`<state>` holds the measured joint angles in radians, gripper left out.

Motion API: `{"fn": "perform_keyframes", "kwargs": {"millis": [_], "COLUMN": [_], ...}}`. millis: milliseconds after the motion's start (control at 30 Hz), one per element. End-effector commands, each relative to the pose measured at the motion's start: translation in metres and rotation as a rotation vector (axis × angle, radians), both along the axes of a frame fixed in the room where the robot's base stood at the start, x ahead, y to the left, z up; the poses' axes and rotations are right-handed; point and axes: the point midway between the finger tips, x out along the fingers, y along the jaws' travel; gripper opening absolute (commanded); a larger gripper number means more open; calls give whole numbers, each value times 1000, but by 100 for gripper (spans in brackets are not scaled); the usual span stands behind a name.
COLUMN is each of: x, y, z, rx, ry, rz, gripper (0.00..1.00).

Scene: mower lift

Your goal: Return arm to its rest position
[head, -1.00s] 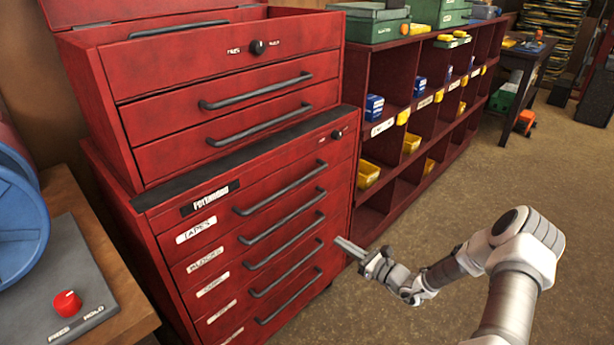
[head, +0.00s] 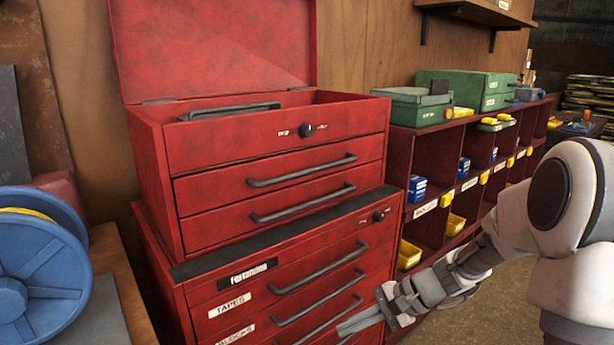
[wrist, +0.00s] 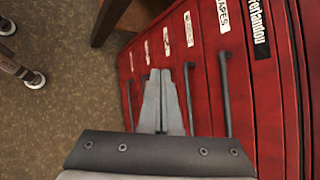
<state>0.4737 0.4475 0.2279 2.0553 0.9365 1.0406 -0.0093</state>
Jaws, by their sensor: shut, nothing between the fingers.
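My arm reaches in from the right in the head view. My gripper (head: 358,322) is shut and empty, in front of the lower drawers of the red tool cabinet (head: 215,300). In the wrist view my gripper (wrist: 162,80) shows its two fingers together, with the cabinet's drawer fronts (wrist: 205,62) and dark handles behind them. Whether the fingertips touch the cabinet I cannot tell.
A red top chest (head: 250,150) with raised lid stands on the cabinet. Red cubby shelves (head: 440,190) with blue and yellow bins stand to the right, green cases (head: 465,90) on top. A blue reel (head: 40,265) is at the left.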

Motion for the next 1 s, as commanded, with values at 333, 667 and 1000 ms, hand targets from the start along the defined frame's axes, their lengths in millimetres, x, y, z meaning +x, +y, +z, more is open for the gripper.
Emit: {"fn": "perform_keyframes", "kwargs": {"millis": [333, 667, 1000], "x": [-72, -133, -184], "y": [-6, -29, -50], "z": [59, 106, 137], "rx": [-387, -722, -990], "ry": [-207, -421, -644], "rz": [291, 495, 611], "gripper": [0, 0, 0]}}
